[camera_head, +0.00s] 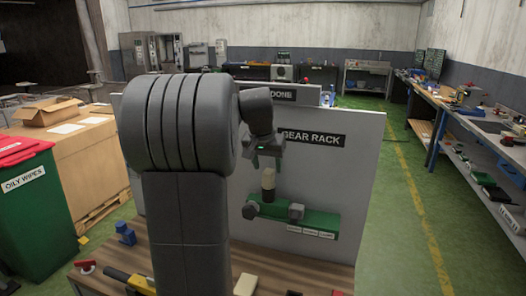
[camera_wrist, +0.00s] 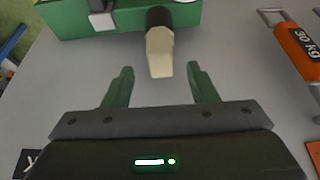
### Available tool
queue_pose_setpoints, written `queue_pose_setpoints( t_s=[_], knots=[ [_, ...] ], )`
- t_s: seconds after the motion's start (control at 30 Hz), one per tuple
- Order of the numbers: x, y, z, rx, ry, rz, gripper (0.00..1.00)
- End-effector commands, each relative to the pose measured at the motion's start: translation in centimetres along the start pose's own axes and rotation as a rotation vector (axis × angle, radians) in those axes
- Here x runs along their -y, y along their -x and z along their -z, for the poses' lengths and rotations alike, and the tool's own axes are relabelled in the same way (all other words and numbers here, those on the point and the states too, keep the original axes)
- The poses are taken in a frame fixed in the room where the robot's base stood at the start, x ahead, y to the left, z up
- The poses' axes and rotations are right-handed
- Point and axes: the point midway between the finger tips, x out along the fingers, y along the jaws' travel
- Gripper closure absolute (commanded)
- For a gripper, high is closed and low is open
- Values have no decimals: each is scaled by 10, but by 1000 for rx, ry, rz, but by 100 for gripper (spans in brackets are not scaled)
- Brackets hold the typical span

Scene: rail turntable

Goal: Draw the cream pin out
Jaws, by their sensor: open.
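The cream pin (camera_head: 268,179) stands upright out of a dark collar (camera_head: 268,195) on the green rack block (camera_head: 315,222) on the grey panel. My gripper (camera_head: 268,150) is just above the pin, fingers pointing down at it. In the wrist view the cream pin (camera_wrist: 160,50) tapers toward me from its black collar (camera_wrist: 158,17). My gripper (camera_wrist: 160,70) is open there, with one finger on each side of the pin's free end and visible gaps. Neither finger appears to touch it. I cannot tell the exact depth between fingers and pin.
The grey panel (camera_head: 355,150) stands close behind. An orange "30 kg" item (camera_wrist: 298,48) is at the right in the wrist view. A wooden bench (camera_head: 210,280) lies below with small items.

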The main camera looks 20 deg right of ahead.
Motion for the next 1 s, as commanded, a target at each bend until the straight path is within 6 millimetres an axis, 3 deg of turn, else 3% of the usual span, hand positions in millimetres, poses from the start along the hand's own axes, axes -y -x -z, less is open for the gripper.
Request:
queue_pose_setpoints(
  t_s=[0.1,0.3,0.7,0.97,1.0],
  knots=[
    [0,-21,0,3,0,-1,47],
    [0,-44,0,0,0,0,47],
    [0,-52,0,-1,0,0,47],
    [0,-51,0,-1,0,0,96],
    [0,-51,0,-1,0,0,75]
  ],
)
